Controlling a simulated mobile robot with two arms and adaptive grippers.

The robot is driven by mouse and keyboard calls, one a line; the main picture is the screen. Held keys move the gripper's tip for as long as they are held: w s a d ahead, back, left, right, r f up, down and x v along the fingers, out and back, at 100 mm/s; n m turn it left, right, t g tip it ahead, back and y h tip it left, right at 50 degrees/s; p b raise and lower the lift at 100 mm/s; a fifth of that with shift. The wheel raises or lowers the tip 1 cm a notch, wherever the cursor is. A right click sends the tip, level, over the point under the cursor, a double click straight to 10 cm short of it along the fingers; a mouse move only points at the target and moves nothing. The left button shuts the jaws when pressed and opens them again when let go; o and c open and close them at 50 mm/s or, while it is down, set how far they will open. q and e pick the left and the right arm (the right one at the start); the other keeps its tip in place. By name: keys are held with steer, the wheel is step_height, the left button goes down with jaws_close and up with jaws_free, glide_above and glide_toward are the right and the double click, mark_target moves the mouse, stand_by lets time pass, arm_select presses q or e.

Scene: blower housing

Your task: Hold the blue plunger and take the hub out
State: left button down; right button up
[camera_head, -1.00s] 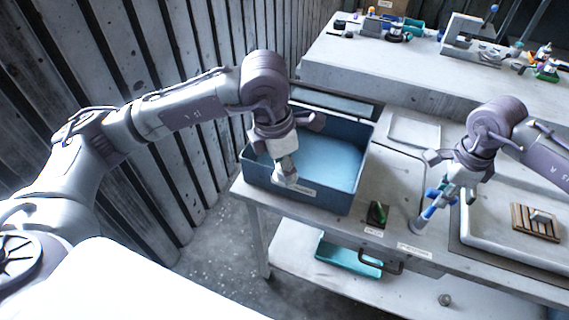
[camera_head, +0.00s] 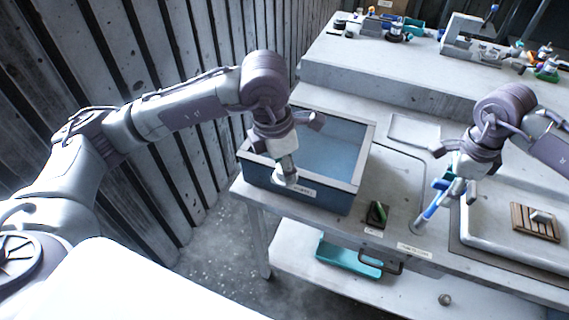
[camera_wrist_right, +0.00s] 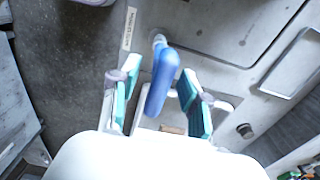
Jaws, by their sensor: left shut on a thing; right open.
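The blue plunger (camera_head: 430,212) leans at a slant at the tray's left edge, its pale round end down. In the right wrist view the blue plunger (camera_wrist_right: 162,82) lies between my right gripper's (camera_wrist_right: 158,74) teal-padded fingers, with gaps on both sides. My right gripper (camera_head: 456,190) is open beside its upper part in the head view. My left gripper (camera_head: 286,179) is shut at the front rim of the blue bin (camera_head: 300,192); its fingers hide what it holds. The bin's top has a pale frame around a dull blue panel (camera_head: 335,148). I cannot make out the hub.
A pale tray (camera_head: 480,240) at right holds a wooden slatted rack (camera_head: 535,222). A small black block with a green part (camera_head: 377,213) stands at the bench front. A teal tray (camera_head: 348,259) lies on the lower shelf. Several small parts crowd the rear bench.

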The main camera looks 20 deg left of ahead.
step_height(320, 180, up, 12)
stand_by(0.6)
